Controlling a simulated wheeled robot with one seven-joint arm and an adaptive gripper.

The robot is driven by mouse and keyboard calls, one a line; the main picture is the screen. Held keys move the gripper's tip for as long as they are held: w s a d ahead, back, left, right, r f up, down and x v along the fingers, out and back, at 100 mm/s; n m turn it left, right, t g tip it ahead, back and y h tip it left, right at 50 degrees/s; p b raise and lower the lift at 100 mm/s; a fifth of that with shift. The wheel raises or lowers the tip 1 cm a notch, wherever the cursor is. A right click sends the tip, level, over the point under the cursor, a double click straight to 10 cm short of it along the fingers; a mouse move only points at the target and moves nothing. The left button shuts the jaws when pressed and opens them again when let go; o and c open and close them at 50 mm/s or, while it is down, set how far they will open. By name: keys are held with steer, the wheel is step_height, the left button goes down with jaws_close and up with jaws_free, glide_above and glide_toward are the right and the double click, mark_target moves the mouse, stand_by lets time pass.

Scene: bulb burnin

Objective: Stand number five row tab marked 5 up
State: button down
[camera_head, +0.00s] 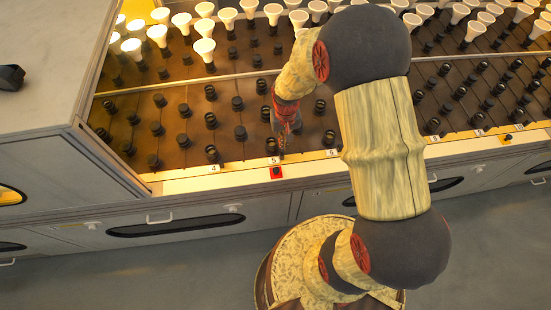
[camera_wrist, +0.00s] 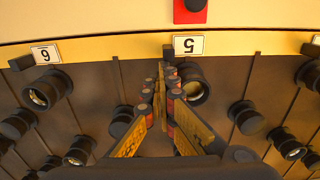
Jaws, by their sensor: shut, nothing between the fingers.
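The white tab marked 5 (camera_head: 272,161) is on the yellow front ledge of the rack. In the wrist view the tab (camera_wrist: 188,45) reads upside down, with a small dark piece at its left. I cannot tell for sure whether it lies flat or is raised. My gripper (camera_head: 282,153) points down just behind the tab, over the front of row five. In the wrist view my gripper (camera_wrist: 164,72) is shut and empty, its tips close to the tab's near left corner. I cannot tell whether they touch it.
A red plate with a black knob (camera_head: 276,172) sits in front of the tab. Tabs marked 4 (camera_head: 213,168) and 6 (camera_head: 331,153) flank it. Dark sockets (camera_head: 240,132) fill the rack, one close beside my fingers. White bulbs (camera_head: 204,48) stand farther back.

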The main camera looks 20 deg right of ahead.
steer(key=shift+s+a+f, duration=0.1)
steer(key=shift+s+f, duration=0.15)
steer(key=shift+s, duration=0.35)
steer(key=shift+w+r, duration=0.1)
steer(key=shift+w+d+r+p, duration=0.2)
steer(key=shift+w+r+p, duration=0.7)
steer(key=shift+r, duration=0.25)
steer(key=shift+r, duration=0.1)
step_height(320, 180, up, 6)
steer(key=p, duration=0.4)
steer(key=shift+p, duration=0.4)
